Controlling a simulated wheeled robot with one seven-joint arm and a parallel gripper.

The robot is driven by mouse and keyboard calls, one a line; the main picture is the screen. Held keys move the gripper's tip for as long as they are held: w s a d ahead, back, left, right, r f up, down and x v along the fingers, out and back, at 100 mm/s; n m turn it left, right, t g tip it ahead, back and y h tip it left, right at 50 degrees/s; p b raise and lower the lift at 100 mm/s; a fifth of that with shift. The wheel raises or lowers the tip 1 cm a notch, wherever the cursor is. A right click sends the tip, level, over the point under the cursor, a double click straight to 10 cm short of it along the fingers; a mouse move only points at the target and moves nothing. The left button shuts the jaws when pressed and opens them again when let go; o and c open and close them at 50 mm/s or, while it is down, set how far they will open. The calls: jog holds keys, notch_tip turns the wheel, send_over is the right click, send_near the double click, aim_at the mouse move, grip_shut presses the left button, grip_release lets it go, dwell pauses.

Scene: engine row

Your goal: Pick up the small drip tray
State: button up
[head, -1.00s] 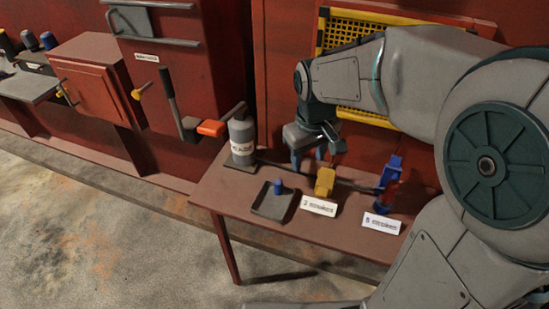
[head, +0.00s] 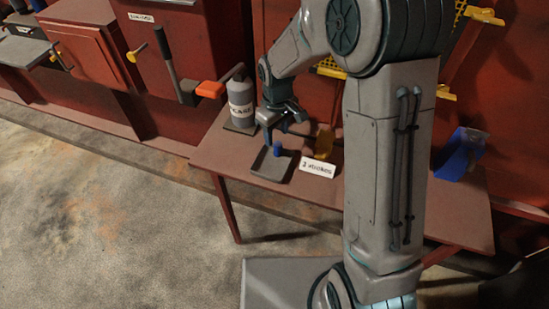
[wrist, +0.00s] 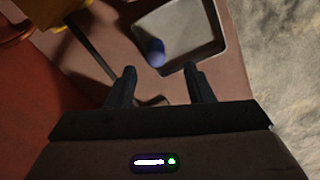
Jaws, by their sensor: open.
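The small drip tray (head: 267,171) is a dark, shallow, square tray on the front of the reddish bench, with a blue knob or peg (head: 277,150) at its back edge. My gripper (head: 281,130) is open and empty, just above and behind the tray, with its fingers pointing down. In the wrist view the grey tray (wrist: 192,28) lies beyond my open fingertips (wrist: 159,69). Its blue knob (wrist: 155,52) is close to the gap between them. No contact with the tray shows.
A grey grease canister (head: 240,100) stands left of my gripper. A yellow object (head: 325,142) and a white label card (head: 318,168) are right of the tray. A blue holder (head: 461,155) is farther right. My arm hides the bench's middle.

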aim_at(277, 142)
jog(key=shift+w+d+f+p, duration=0.15)
jog(key=shift+f+p, duration=0.1)
jog(key=shift+f, duration=1.15)
jog(key=shift+w+a+f+p, duration=0.15)
jog(key=shift+f+p, duration=0.1)
jog(key=shift+f, duration=1.15)
jog(key=shift+d, duration=0.1)
jog(key=shift+c, duration=0.2)
grip_shut()
